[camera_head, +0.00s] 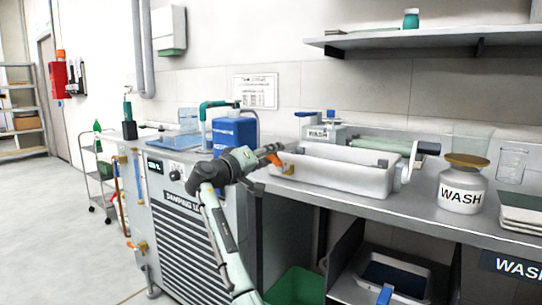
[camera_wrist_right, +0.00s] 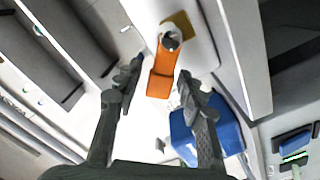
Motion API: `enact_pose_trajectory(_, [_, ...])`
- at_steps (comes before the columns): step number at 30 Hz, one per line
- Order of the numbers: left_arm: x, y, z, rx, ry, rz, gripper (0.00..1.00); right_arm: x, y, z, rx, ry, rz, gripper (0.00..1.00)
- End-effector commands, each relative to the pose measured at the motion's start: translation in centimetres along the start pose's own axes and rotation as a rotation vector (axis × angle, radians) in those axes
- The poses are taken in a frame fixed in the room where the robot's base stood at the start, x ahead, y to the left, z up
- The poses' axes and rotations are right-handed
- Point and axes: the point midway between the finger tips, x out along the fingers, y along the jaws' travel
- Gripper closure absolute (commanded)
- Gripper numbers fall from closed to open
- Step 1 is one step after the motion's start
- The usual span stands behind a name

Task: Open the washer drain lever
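The orange drain lever (camera_head: 275,158) sits at the left end of the white washer basin (camera_head: 345,178) on the bench. In the right wrist view, the lever (camera_wrist_right: 161,75) shows as an orange bar with a round metal pivot at its upper end, beside a brass-coloured piece. My right gripper (camera_head: 264,153) is at the lever, at the left of the basin. In the wrist view its two dark fingers (camera_wrist_right: 160,82) are spread, with the lever's lower end in the gap between the tips. I cannot tell whether either finger touches it. My left gripper is not in view.
A blue container (camera_head: 235,133) stands on the bench left of the gripper. A shelf (camera_head: 440,37) overhangs the bench. A green bin (camera_head: 296,287) sits below.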

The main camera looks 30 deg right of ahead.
Motion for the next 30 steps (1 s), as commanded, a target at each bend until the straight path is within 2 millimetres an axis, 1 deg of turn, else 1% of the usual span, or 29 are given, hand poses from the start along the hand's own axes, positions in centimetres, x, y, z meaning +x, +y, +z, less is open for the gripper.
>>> enact_pose_trajectory(5, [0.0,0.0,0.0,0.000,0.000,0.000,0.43,-3.2,-0.1,0.0,0.001,0.002,-0.004,0.60])
enact_pose_trajectory(9, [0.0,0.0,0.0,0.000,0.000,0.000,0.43,-6.4,-0.1,0.0,0.000,0.001,-0.005,0.60])
enact_pose_trajectory(12, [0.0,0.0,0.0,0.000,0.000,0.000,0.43,-8.3,-0.1,0.0,0.000,0.001,-0.004,0.60])
enact_pose_trajectory(15, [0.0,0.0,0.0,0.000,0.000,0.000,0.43,-9.8,-0.1,0.0,0.000,0.002,-0.003,0.60])
enact_pose_trajectory(18, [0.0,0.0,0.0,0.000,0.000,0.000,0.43,-10.8,-0.1,0.0,0.000,0.000,-0.002,0.60])
enact_pose_trajectory(21, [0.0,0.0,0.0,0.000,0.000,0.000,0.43,-11.3,-0.1,0.0,0.000,0.001,-0.002,0.60])
enact_pose_trajectory(30, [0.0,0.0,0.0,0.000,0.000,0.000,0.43,-11.4,0.0,0.0,0.000,0.001,-0.001,0.60])
